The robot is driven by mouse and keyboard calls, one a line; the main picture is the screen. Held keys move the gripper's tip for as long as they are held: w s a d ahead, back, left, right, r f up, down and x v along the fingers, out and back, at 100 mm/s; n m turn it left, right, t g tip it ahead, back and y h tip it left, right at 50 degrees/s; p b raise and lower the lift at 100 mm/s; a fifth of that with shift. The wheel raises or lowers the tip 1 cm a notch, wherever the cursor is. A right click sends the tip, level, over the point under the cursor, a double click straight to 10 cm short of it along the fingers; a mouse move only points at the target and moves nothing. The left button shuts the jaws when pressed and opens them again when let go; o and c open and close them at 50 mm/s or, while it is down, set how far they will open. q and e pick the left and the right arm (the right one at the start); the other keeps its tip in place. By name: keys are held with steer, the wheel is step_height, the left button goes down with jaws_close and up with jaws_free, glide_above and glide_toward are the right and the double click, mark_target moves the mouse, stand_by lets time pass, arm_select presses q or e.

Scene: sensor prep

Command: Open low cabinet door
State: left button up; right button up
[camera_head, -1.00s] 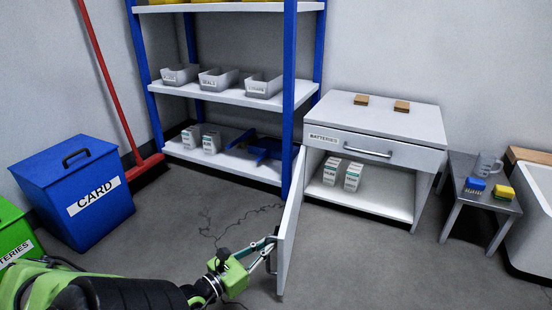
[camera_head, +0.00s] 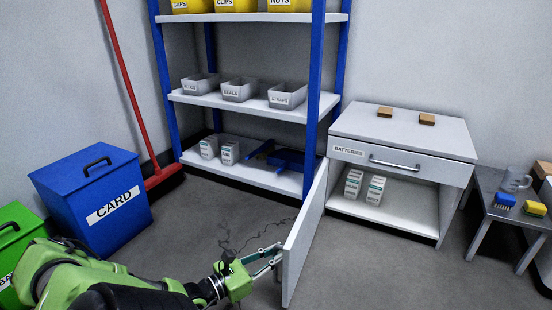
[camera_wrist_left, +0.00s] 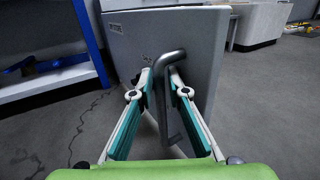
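The low cabinet (camera_head: 405,143) stands at the right with its white door (camera_head: 305,235) swung wide open toward me. The lower compartment is exposed, with two small white-and-green boxes (camera_head: 364,188) on its floor. My left gripper (camera_head: 277,254) is at the door's outer face, near its free edge. In the left wrist view, the two fingers (camera_wrist_left: 161,80) close in on either side of the grey bar handle (camera_wrist_left: 160,100) of the door (camera_wrist_left: 195,40). My right gripper is out of view.
A drawer labelled BATTERIES (camera_head: 400,163) is shut above the compartment. A blue shelf rack (camera_head: 313,100) stands just left of the cabinet. A blue CARD bin (camera_head: 95,195) is at the left, a small side table (camera_head: 490,190) at the right. Floor before the cabinet is clear.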

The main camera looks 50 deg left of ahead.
arm_select(q)
steer(key=shift+s+d, duration=0.1)
steer(key=shift+s, duration=0.05)
steer(key=s, duration=1.1)
steer(key=shift+s, duration=0.4)
